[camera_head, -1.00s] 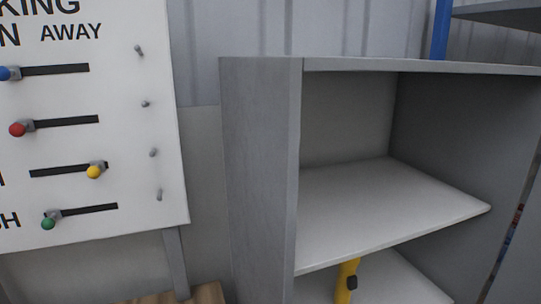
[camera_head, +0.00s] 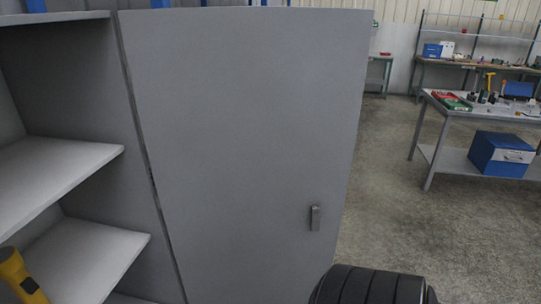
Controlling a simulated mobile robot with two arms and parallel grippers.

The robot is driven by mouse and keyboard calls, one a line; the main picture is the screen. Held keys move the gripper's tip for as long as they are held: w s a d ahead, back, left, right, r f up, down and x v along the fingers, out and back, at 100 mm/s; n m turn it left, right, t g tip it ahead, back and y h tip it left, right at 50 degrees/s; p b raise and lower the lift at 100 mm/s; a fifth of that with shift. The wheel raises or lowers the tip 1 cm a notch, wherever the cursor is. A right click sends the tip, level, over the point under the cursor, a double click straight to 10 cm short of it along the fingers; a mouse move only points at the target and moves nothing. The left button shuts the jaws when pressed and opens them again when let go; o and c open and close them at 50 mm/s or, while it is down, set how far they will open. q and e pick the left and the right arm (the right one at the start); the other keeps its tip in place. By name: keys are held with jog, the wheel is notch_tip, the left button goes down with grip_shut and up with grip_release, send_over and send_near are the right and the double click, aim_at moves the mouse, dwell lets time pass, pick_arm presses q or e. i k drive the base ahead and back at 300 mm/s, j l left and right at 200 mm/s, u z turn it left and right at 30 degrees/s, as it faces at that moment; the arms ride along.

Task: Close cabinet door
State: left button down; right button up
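The grey cabinet stands at the left, its inside showing with white shelves (camera_head: 45,175). Its grey door (camera_head: 235,140) is open and swung out to the right of the shelves. A small grey handle (camera_head: 315,218) sits on the lower right part of the door. Neither of my grippers shows in the head view.
A yellow object (camera_head: 18,275) is at the lower left, by the lower shelf. A black ribbed round thing (camera_head: 372,287) is at the bottom, in front of the door's lower edge. A workbench (camera_head: 450,107) with a blue box (camera_head: 502,153) stands at the right. Open floor (camera_head: 395,205) lies between.

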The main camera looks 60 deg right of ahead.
aim_at(249, 116)
jog(key=k+l+u, duration=0.2)
jog(key=l, duration=0.35)
jog(key=k+l+u, duration=0.15)
jog(key=l, duration=0.4)
jog(key=k+l+u, duration=0.2)
jog(key=l, duration=0.3)
jog(key=k+l+u, duration=0.15)
jog(key=l, duration=0.35)
jog(key=k+l+u, duration=0.2)
jog(key=l, duration=0.25)
jog(key=k+l+u, duration=0.2)
jog(key=l+u, duration=0.1)
jog(key=l, duration=0.35)
jog(key=k+l+u, duration=0.1)
jog(key=l, duration=0.35)
jog(key=k+l+u, duration=0.1)
jog(key=l, duration=0.35)
jog(key=k+l+u, duration=0.1)
jog(key=l, duration=0.35)
jog(key=k+l+u, duration=0.1)
jog(key=l, duration=0.3)
jog(key=k, duration=0.1)
